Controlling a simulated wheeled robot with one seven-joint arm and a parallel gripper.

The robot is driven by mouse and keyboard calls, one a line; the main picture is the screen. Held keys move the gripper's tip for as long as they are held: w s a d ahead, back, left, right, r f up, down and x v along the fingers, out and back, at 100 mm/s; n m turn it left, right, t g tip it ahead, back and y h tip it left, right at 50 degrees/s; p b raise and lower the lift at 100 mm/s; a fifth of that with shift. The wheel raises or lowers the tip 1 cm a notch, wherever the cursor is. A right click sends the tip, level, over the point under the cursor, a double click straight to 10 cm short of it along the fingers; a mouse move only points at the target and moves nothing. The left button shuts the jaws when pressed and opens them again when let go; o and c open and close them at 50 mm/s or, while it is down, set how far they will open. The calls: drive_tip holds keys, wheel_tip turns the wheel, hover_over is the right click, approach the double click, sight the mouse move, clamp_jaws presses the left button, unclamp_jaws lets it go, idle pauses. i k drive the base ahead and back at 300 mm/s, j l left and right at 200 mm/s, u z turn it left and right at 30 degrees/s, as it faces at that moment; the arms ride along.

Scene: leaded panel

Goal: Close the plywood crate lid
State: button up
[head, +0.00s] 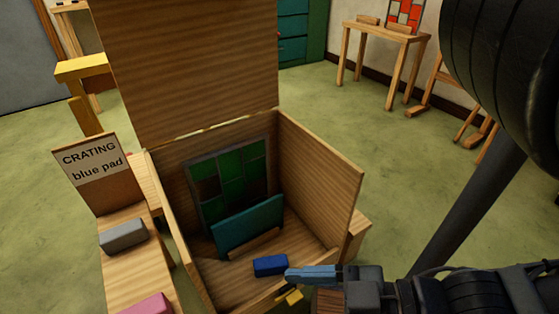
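The plywood crate (318,165) stands open in front of me. Its lid (185,70) stands upright at the far edge, and its top runs out of view. Inside, a leaded panel with green panes (232,180) leans at the back, with a teal pad (248,226) in front of it. A small blue block (270,265) shows near the crate's front, by my gripper's tip. My gripper (300,280) is at the front right edge of the crate, well away from the lid. Its fingers are seen from the side, so I cannot tell whether they are open or touch the block.
A wooden bench (138,270) at left holds a "CRATING blue pad" sign (92,165), a grey block (122,236) and a pink block (147,305). A yellow wooden stand (85,75) is behind. A table (385,40) stands far right.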

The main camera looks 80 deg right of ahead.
sight(179, 68)
drive_tip(key=z, duration=1.1)
